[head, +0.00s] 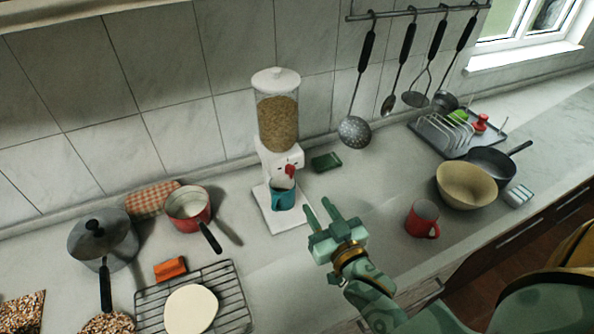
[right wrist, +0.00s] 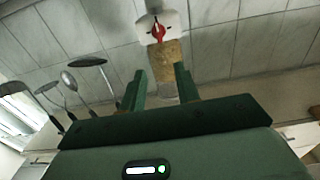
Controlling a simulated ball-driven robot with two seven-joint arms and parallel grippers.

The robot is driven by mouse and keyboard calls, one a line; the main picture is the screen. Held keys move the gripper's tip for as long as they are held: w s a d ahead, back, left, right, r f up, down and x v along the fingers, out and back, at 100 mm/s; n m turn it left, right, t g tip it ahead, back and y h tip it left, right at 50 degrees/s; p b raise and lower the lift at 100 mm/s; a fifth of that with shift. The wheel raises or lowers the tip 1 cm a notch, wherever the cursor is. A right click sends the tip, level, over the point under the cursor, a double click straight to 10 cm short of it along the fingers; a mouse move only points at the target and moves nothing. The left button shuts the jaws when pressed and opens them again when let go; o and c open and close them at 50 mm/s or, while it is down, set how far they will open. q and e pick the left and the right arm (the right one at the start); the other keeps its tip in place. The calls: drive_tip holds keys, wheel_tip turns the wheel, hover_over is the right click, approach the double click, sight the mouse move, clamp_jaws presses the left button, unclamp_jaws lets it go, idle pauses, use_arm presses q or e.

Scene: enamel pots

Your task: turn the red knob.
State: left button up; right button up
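The red knob (head: 290,171) is on the white front of a cereal dispenser (head: 277,122) with a clear hopper of grain. A teal cup (head: 283,198) stands on the dispenser's base below the knob. My right gripper (head: 317,206) is open and empty, in front of and to the right of the dispenser, apart from the knob. In the right wrist view the two green fingers (right wrist: 160,80) are spread, and the red knob (right wrist: 158,32) shows beyond them, with the dispenser appearing upside down. My left gripper is not in view.
A green block (head: 326,162) lies right of the dispenser. A red mug (head: 422,219) and beige bowl (head: 466,186) stand to the right. A red saucepan (head: 188,207) and wire rack (head: 236,298) are to the left. Utensils hang from a rail (head: 420,11) at the back.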

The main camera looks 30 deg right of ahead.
sight(293, 169)
drive_tip(key=w, duration=1.2)
drive_tip(key=shift+d, duration=0.3)
drive_tip(key=shift+w+f, duration=0.1)
drive_tip(key=shift+w, duration=0.5)
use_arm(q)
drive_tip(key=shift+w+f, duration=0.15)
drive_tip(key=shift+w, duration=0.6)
use_arm(e)
clamp_jaws()
